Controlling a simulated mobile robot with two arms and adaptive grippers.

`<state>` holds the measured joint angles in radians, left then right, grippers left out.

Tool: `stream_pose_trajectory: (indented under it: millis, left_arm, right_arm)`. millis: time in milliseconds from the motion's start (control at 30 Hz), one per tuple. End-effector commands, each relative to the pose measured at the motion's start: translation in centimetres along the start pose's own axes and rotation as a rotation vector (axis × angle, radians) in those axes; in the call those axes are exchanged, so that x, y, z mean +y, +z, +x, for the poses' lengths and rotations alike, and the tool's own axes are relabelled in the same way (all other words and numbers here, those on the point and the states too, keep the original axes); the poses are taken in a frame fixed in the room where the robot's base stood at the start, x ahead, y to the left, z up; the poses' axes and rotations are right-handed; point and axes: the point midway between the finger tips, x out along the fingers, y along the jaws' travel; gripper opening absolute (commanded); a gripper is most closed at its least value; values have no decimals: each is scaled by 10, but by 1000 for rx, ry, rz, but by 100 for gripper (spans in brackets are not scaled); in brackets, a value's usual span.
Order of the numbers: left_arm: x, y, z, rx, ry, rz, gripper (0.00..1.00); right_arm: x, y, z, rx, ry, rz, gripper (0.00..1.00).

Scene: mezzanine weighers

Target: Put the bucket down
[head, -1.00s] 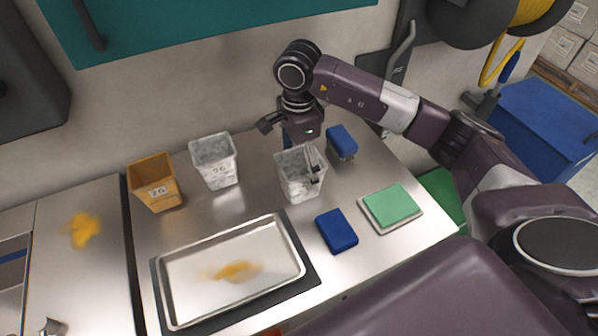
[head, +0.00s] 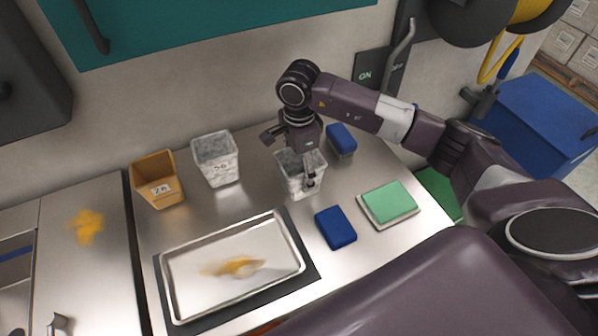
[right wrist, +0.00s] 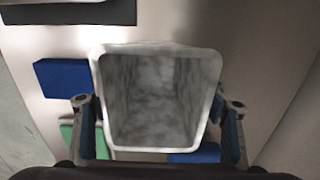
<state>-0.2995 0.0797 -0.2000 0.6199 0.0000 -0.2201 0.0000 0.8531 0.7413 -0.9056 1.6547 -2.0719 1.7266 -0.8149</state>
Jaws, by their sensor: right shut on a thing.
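A grey marbled bucket (head: 292,184) is upright at the middle of the steel counter (head: 250,190), behind the tray's right end. My right gripper (head: 308,180) reaches down over it from above and is shut on it. In the right wrist view the bucket (right wrist: 160,100) looks empty, with one finger on each side of its walls (right wrist: 162,135). I cannot tell whether its base touches the counter. A similar marbled bucket (head: 216,160) with a number label stands to its left, and an ochre bucket (head: 158,180) further left. My left gripper is not in view.
A steel tray (head: 292,235) with a yellow smear lies on a dark mat in front. A blue block (head: 335,228) and a green pad (head: 388,203) on a pale base lie to the right. A blue-topped block (head: 341,139) sits close behind. Yellow powder (head: 88,226) marks the left counter.

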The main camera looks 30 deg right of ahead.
Motion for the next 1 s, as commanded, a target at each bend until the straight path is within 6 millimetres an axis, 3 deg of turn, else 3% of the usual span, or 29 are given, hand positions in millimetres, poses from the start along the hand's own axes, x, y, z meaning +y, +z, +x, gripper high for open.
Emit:
stream_pose_trajectory:
  millis: [100, 367, 567, 767, 1000]
  left_arm:
    - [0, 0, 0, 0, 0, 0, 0]
    - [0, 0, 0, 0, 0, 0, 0]
    - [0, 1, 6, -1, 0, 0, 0]
    - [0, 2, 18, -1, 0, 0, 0]
    - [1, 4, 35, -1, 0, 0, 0]
  right_arm:
    - [0, 0, -1, -1, -1, 0, 28]
    - [0, 0, -2, -1, -1, 0, 28]
    - [-2, 0, -14, -1, -4, 1, 28]
    - [-3, 0, -49, -2, -8, 1, 28]
    - [-2, 0, -109, -2, -9, -1, 28]
